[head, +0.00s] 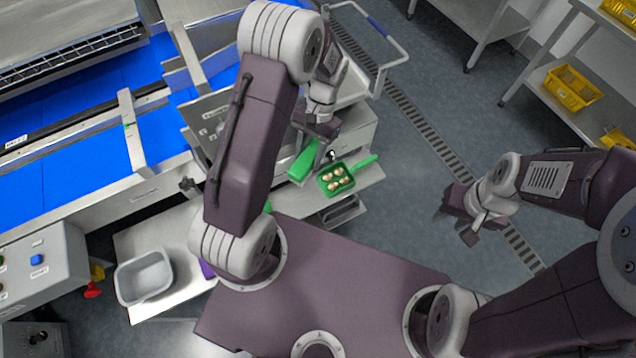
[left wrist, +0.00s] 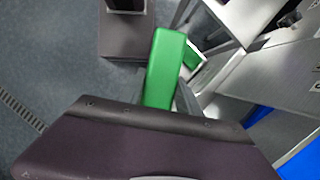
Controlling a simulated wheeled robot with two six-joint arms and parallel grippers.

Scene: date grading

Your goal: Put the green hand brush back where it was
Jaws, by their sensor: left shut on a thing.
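The green hand brush (head: 303,161) is held by my left gripper (head: 318,142), just above the metal side ledge beside the conveyor machine. My left gripper is shut on it. In the left wrist view the brush (left wrist: 165,66) shows as a long green block pointing away from the hand; where the jaws grip it is hidden. My right gripper (head: 462,221) hangs empty over the floor at the right, with its fingers apart.
A green scoop (head: 324,186) holding several dates lies on the metal ledge (head: 368,178), right beside the brush. A grey bin (head: 146,278) stands on the lower left shelf. Yellow crates (head: 572,88) are on racks at the upper right. The floor between is clear.

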